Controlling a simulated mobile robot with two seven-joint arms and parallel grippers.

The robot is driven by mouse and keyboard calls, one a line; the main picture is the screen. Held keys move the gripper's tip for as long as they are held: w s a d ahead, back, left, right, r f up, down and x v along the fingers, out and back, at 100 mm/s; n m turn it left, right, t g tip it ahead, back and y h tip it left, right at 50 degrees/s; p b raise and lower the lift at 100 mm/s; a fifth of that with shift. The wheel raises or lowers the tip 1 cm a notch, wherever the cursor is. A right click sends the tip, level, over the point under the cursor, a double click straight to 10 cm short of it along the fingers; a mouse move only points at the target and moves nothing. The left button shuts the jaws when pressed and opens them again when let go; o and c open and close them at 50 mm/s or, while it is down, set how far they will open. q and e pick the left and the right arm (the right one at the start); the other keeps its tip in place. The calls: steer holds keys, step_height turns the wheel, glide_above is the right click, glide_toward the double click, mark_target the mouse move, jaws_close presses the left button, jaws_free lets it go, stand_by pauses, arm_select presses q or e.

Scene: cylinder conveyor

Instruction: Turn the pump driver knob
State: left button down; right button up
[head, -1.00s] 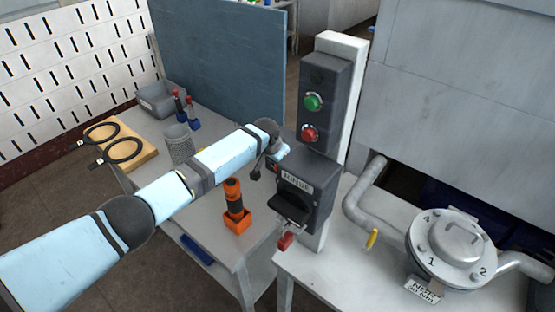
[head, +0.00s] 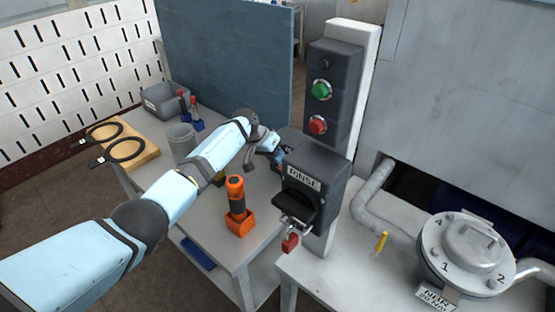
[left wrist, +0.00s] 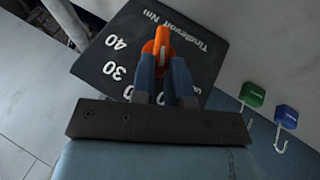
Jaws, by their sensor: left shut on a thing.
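In the left wrist view an orange knob (left wrist: 160,46) sits on a dark dial plate (left wrist: 105,55) with white numbers, 30 and 40 readable, and lettering ending in "Nm". My left gripper (left wrist: 163,66) is shut on this knob, with one blue-grey finger on each side. In the head view my left gripper (head: 274,148) is at the left side of the black box marked RINSE (head: 316,185). The knob and dial plate cannot be made out there. My right gripper is in no view.
An orange-and-black tool (head: 237,195) stands in an orange holder (head: 240,223) below my arm. A post carries a green button (head: 321,89) and a red one (head: 318,124). A lidded pump housing (head: 466,250) stands at right. Green and blue hooks (left wrist: 252,94) show in the wrist view.

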arm_select(q)
steer(key=shift+f, duration=0.1)
steer(key=c, duration=1.1)
jaws_free()
steer(key=v, duration=1.4)
steer(key=shift+d, duration=0.1)
